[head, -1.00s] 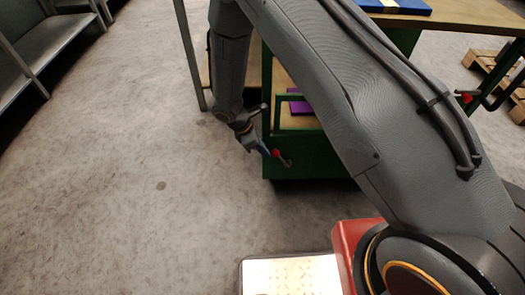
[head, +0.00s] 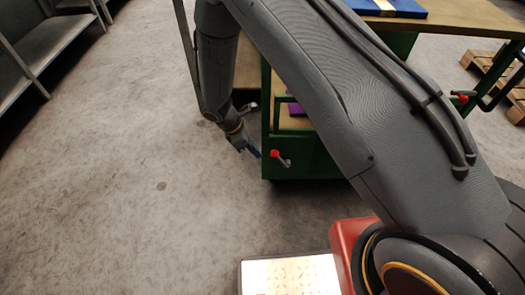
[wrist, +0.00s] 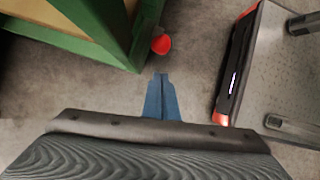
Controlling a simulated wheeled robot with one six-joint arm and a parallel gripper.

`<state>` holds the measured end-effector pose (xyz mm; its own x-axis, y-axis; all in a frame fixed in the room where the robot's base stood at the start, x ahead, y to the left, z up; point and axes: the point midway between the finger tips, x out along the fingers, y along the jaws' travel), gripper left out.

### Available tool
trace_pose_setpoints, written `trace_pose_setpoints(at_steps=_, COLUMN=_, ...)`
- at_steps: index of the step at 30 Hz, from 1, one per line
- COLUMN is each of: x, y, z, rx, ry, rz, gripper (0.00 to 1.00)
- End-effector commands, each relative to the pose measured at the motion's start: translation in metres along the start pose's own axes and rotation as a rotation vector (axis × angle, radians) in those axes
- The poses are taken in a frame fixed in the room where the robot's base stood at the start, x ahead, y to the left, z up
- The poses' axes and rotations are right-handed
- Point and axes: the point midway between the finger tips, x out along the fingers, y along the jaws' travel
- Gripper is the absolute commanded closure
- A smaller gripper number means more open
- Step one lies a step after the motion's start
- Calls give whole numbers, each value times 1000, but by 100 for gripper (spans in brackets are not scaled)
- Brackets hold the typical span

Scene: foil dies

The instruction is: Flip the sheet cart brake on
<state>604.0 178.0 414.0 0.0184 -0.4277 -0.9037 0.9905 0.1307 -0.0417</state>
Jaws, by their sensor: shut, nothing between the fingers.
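The sheet cart is a green frame (head: 305,160) with wooden shelves, partly hidden behind my arm in the head view. Its brake lever has a red knob (head: 274,154) and a short metal arm on the near green end panel. My gripper (head: 257,153) has blue fingers and is just left of the red knob. In the wrist view my gripper (wrist: 161,78) is shut and empty, its tips pointing forward. The red knob (wrist: 161,44) shows just beyond the tips, beside the cart's green corner. I cannot tell whether the tips touch it.
A second red-knobbed lever (head: 463,98) is at the right of the head view, near a wooden pallet (head: 510,88). Metal shelving (head: 45,50) is at the far left. The floor (head: 110,200) between is clear.

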Motion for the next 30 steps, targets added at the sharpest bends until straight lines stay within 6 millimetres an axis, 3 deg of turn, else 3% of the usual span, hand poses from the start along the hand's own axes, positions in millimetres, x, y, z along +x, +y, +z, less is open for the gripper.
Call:
trace_pose_setpoints(at_steps=1, x=-16, y=2, z=5, rx=5, ry=2, rz=5, gripper=100)
trace_pose_setpoints(at_steps=6, x=-53, y=0, z=10, rx=3, ry=2, rz=6, gripper=100)
trace_pose_setpoints(at_steps=12, x=-80, y=-1, z=14, rx=2, ry=1, rz=4, gripper=100)
trace_pose_setpoints(at_steps=18, x=-90, y=-2, z=16, rx=3, ry=1, rz=2, gripper=100)
trace_pose_setpoints(at_steps=30, x=-90, y=-2, z=12, rx=1, ry=1, rz=3, gripper=100)
